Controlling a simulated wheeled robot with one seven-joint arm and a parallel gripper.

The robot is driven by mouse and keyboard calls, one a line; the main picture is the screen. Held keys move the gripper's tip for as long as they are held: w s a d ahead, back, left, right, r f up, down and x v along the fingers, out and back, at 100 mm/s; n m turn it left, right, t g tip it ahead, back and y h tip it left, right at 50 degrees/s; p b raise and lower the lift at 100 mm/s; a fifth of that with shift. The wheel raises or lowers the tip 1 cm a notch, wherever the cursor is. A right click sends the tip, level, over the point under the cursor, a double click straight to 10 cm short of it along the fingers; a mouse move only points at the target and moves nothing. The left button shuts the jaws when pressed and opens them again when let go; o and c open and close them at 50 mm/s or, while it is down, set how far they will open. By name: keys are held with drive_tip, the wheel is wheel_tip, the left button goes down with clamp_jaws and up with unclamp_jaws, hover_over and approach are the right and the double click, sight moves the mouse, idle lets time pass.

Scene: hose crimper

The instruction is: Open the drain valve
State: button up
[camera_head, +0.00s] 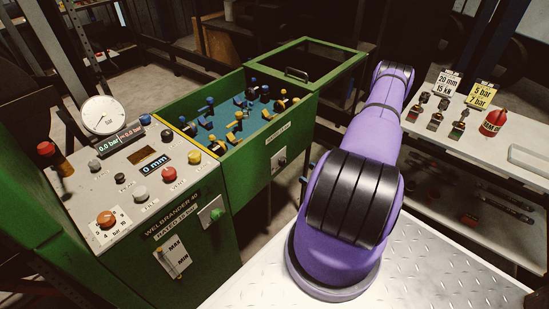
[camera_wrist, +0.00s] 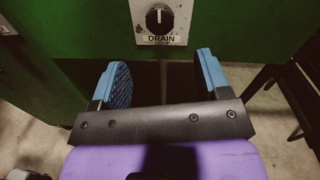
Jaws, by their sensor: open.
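The drain valve is a black round knob (camera_wrist: 159,19) with a white pointer mark, on a light plate labelled DRAIN on the green machine front. The pointer looks upright in the wrist view. In the head view a small knob plate (camera_head: 278,161) sits on the green tank's side; its label is too small to read. My gripper (camera_wrist: 160,85) is open and empty, its two blue padded fingers apart. The knob shows beyond the fingertips, roughly centred between them, with no contact visible. In the head view my gripper is mostly hidden by my purple arm.
The green tank (camera_head: 236,160) holds several blue, yellow and black fittings in bluish liquid. The control panel (camera_head: 135,180) with gauge (camera_head: 103,115) and buttons is at left. A white shelf (camera_head: 500,160) with tools stands right.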

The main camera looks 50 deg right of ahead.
sight(286, 163)
drive_tip(key=w, duration=0.3)
drive_tip(key=w+a, duration=0.1)
drive_tip(key=w, duration=0.7)
drive_tip(key=shift+a+f, duration=0.15)
drive_tip(key=shift+a, duration=0.1)
drive_tip(key=c, duration=0.9)
drive_tip(key=shift+c, duration=0.2)
